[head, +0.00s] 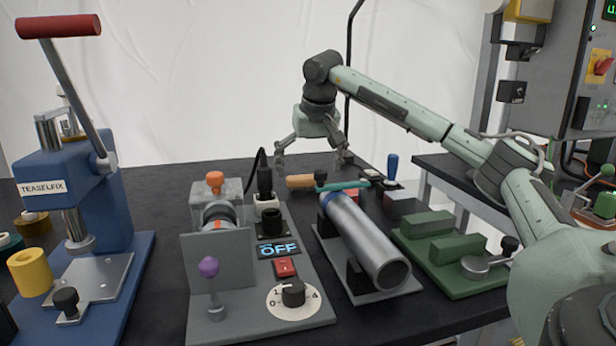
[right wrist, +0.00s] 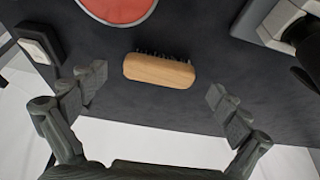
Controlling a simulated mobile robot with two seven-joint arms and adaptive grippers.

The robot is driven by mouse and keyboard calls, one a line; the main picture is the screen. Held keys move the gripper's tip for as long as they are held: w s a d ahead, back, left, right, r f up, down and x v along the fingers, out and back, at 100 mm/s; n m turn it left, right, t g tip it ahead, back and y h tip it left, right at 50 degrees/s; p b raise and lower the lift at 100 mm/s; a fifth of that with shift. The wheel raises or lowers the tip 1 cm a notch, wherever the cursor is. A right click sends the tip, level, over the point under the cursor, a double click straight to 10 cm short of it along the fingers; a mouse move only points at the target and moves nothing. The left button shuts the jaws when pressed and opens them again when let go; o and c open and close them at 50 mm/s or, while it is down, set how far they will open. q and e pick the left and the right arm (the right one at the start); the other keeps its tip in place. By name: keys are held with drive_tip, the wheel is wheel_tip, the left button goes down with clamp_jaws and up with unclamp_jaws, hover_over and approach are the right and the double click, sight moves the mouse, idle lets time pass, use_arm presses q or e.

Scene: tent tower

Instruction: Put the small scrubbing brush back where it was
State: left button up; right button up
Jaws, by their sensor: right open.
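The small scrubbing brush has a tan wooden back (right wrist: 160,71) and dark bristles along one edge. It lies on the black table top in the right wrist view, ahead of and between the fingertips. In the head view the brush (head: 299,182) is near the back of the table, behind the metal tube. My right gripper (head: 312,163) is open and empty above the brush, and its fingers (right wrist: 156,88) are apart from it. My left gripper is not in view.
A grey control panel (head: 320,307) with an OFF display and a metal tube on a stand (head: 370,240) are in front. A blue press (head: 95,215) stands left, a green fixture (head: 455,255) right. A red disc (right wrist: 115,8) lies near the brush.

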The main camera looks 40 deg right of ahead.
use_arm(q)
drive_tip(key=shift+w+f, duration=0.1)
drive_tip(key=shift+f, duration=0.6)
use_arm(e)
drive_tip(key=v, duration=0.9)
drive_tip(key=shift+r, duration=0.2)
